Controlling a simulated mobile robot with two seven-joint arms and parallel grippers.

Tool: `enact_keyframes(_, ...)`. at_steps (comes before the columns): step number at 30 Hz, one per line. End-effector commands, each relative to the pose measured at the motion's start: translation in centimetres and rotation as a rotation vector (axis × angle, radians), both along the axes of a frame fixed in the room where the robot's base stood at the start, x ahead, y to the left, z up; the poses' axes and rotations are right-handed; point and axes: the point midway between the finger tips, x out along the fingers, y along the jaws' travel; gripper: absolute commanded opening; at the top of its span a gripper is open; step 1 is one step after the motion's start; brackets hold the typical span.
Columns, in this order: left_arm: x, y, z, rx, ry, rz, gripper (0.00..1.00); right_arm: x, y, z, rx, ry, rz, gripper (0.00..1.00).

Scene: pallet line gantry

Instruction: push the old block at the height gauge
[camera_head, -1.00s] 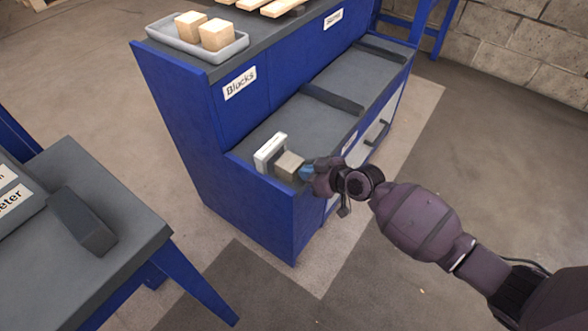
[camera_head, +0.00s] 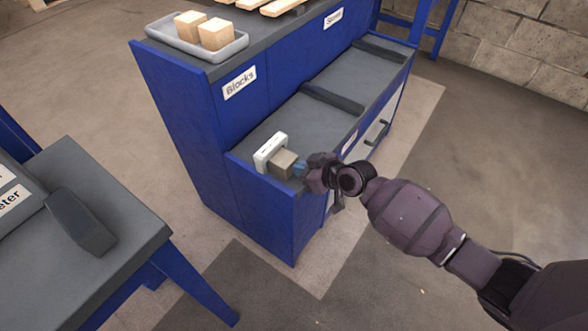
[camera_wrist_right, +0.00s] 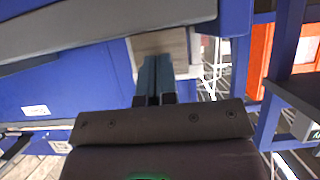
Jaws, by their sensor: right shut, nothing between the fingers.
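The old block (camera_head: 283,164), a grey-brown wooden cube, sits on the lower grey shelf of the blue cabinet near its front left corner. The height gauge (camera_head: 270,151), a white upright plate, stands right behind it on the left. The block appears against the gauge. My right gripper (camera_head: 299,170) is shut and empty, its blue fingertips at the block's right side. In the right wrist view the shut fingers (camera_wrist_right: 154,78) point at the block (camera_wrist_right: 160,43), which fills the space ahead of the tips. Whether they touch it is hard to tell. My left gripper is not in view.
A grey tray (camera_head: 160,35) with two pale blocks (camera_head: 215,34) stands on the cabinet's upper level. Dark dividers (camera_head: 333,99) split the lower shelf (camera_head: 300,125). A grey-topped table (camera_head: 130,227) with a dark block (camera_head: 80,222) stands at left.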

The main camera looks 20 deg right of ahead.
Motion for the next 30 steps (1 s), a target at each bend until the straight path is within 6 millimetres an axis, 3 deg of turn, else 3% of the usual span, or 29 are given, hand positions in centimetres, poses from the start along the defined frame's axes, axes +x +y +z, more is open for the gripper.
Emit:
enact_keyframes(23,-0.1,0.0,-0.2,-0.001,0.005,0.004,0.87,1.2,1.0,-0.1,0.0,0.002,0.0,0.0)
enact_keyframes(30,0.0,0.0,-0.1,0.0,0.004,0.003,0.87,0.7,0.5,-0.1,-0.001,0.0,-0.001,0.0)
